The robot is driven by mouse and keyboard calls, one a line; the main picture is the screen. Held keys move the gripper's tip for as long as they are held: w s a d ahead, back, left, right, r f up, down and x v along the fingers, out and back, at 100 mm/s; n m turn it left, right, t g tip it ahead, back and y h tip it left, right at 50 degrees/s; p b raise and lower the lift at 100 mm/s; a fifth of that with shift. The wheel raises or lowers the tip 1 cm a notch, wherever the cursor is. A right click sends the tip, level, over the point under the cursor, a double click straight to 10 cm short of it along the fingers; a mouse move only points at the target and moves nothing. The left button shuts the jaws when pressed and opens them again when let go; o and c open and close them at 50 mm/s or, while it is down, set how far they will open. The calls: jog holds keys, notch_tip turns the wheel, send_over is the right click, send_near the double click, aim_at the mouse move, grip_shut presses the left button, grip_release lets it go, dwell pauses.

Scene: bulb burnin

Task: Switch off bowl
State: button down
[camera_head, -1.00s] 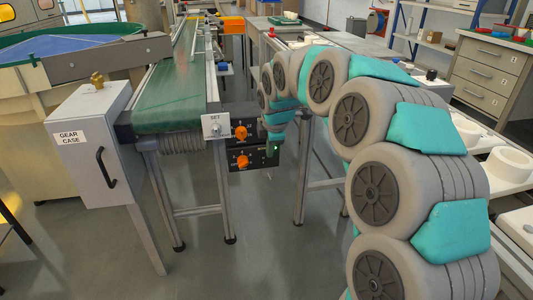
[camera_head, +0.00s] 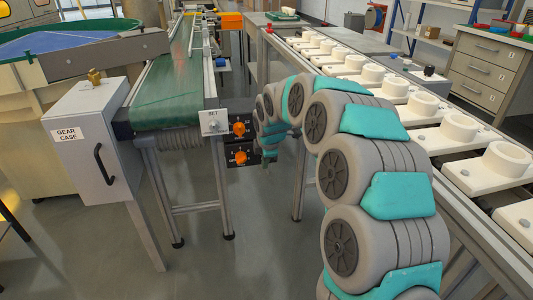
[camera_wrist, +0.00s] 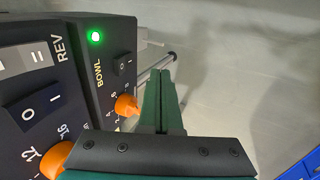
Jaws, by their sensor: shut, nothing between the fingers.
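The control marked BOWL (camera_wrist: 99,75) is on a dark panel at the left of the wrist view. Its green lamp (camera_wrist: 95,37) is lit. A small dark rocker switch (camera_wrist: 122,67) sits beside the label, with an orange knob (camera_wrist: 126,105) below it. My gripper (camera_wrist: 161,74) is shut and empty, its green fingers just right of the switch and knob, seemingly apart from them. In the head view, the dark control boxes (camera_head: 252,147) hang by the conveyor's end, partly hidden by my arm. A large blue bowl with a green rim (camera_head: 70,38) is at the far left.
Another panel with REV marking (camera_wrist: 58,48), a larger O/I rocker (camera_wrist: 42,108) and an orange knob (camera_wrist: 55,158) is close left. The grey gear case (camera_head: 88,145) and green conveyor (camera_head: 170,95) stand left. A line of white fixtures (camera_head: 421,105) runs along the right.

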jog(key=w, duration=0.4)
jog(key=shift+a+r, duration=0.3)
jog(key=shift+a, duration=0.05)
jog(key=shift+p, duration=0.3)
jog(key=shift+w+r+g+p, duration=0.1)
jog(key=shift+w+g+p, duration=0.25)
jog(key=shift+p, duration=0.25)
jog(key=shift+r, duration=0.2)
